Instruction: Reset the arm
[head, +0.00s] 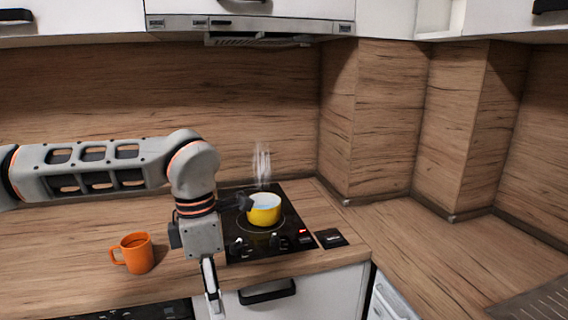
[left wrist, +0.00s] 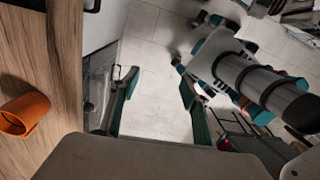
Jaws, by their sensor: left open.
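My left arm comes in from the left in the head view and bends down at the wrist. My left gripper (head: 212,285) points down in front of the counter's front edge. In the left wrist view my left gripper (left wrist: 158,100) shows two fingers spread apart with only the floor between them. It is open and empty. My right gripper is in neither view.
An orange mug (head: 137,253) stands on the wooden counter (head: 75,265), left of my gripper; it also shows in the left wrist view (left wrist: 24,114). A steaming yellow pot (head: 264,210) sits on the black cooktop (head: 290,208). The right counter (head: 420,245) is mostly clear.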

